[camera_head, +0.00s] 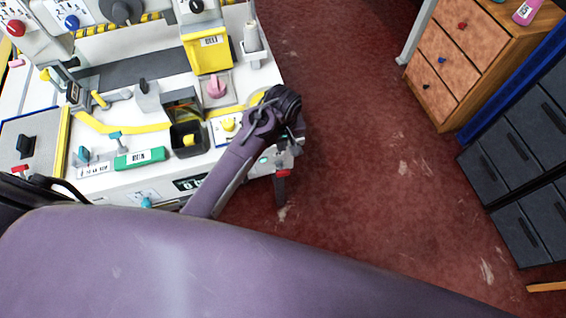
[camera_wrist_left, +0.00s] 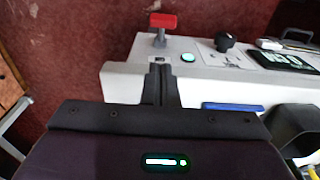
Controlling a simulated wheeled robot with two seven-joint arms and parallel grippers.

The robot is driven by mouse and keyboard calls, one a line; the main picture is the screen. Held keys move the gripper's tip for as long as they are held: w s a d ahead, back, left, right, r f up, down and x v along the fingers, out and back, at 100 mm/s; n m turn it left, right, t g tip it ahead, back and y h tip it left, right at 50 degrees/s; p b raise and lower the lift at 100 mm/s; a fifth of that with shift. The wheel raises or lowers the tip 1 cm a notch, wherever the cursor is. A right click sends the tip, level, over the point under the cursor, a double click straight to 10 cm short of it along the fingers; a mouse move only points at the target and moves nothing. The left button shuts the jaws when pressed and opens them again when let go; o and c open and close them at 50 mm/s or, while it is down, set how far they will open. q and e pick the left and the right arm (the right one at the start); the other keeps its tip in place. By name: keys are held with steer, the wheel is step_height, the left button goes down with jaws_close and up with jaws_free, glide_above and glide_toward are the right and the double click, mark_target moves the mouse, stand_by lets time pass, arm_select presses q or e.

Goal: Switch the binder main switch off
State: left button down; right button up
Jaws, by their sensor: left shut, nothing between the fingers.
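A red T-shaped switch handle (camera_wrist_left: 163,21) stands out from the white binder's front panel in the left wrist view, beside a lit green lamp (camera_wrist_left: 188,57). The red handle (camera_head: 283,172) also shows small at the binder's front right corner in the head view. My left gripper (camera_wrist_left: 158,70) is shut and empty. Its fingertips are close to the handle's base; the handle shows beyond them, and I cannot tell whether they touch. In the head view my left arm reaches across the binder (camera_head: 110,187) to that corner. My right gripper is not in view.
A black knob (camera_wrist_left: 225,42) and a display (camera_wrist_left: 290,62) sit along the same panel. The binder top carries a yellow block (camera_head: 207,52), a pink knob (camera_head: 216,86) and a black cup (camera_head: 188,139). Open red floor (camera_head: 350,150) lies right, before wooden drawers (camera_head: 455,60) and grey cabinets (camera_head: 515,160).

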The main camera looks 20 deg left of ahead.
arm_select(q)
glide_above(282, 170)
steer(key=w, duration=0.1)
steer(key=f, duration=0.5)
steer(key=shift+w+a+f, duration=0.2)
steer(key=shift+a+f, duration=0.15)
steer(key=shift+a, duration=0.05)
steer(key=f, duration=0.1)
steer(key=f+p, duration=0.1)
steer(key=s+d+f, duration=0.1)
steer(key=shift+s, duration=0.1)
steer(key=shift+s+d+f, duration=0.1)
steer(key=shift+s+f, duration=0.1)
steer(key=shift+f, duration=0.2)
